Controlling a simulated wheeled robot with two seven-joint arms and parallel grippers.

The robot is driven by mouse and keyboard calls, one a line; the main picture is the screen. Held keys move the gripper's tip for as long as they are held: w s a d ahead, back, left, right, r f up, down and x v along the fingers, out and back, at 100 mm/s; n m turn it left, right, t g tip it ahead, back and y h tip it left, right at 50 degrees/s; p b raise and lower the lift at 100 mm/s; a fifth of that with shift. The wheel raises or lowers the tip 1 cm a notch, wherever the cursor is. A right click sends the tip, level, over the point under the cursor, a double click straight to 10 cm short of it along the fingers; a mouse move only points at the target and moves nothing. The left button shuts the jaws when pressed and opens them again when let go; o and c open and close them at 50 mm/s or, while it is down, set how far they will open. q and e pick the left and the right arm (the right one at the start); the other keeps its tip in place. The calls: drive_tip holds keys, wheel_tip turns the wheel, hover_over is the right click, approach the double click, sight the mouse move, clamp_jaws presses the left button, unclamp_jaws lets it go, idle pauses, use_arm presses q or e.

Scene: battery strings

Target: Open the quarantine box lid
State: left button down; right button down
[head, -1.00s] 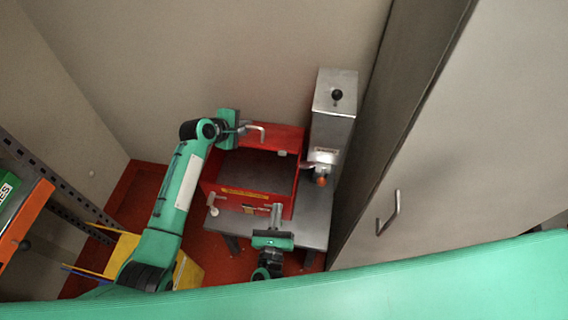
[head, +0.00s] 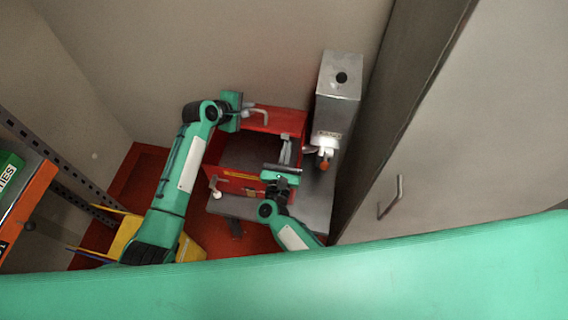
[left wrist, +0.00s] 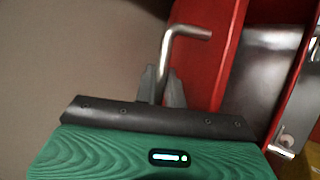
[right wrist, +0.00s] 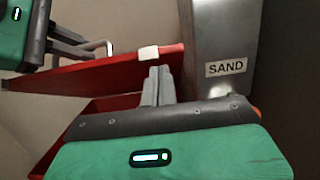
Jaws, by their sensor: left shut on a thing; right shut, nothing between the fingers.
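The red quarantine box (head: 237,182) sits on a grey metal stand with its dark inside visible. Its red lid (head: 276,119) is raised and tilted along the back; in the right wrist view the lid (right wrist: 110,68) shows nearly edge-on, with a white block on its edge. My left gripper (head: 242,111) is at the lid's back left, shut on a bent metal rod (left wrist: 176,50). The rod reaches across in front of the lid in the left wrist view. My right gripper (head: 287,142) is shut and empty over the box's right side, its fingertips (right wrist: 158,70) close to the lid's edge; contact is unclear.
A grey metal dispenser marked SAND (right wrist: 226,68) stands right of the box, with an orange-tipped part (head: 324,164) low on its front. A cabinet door with a handle (head: 390,197) is further right. Yellow bins (head: 122,240) and a rack stand at left.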

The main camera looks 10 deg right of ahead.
drive_tip(key=shift+w+d+r, duration=0.1)
drive_tip(key=shift+w+r, duration=0.15)
drive_tip(key=shift+r, duration=0.15)
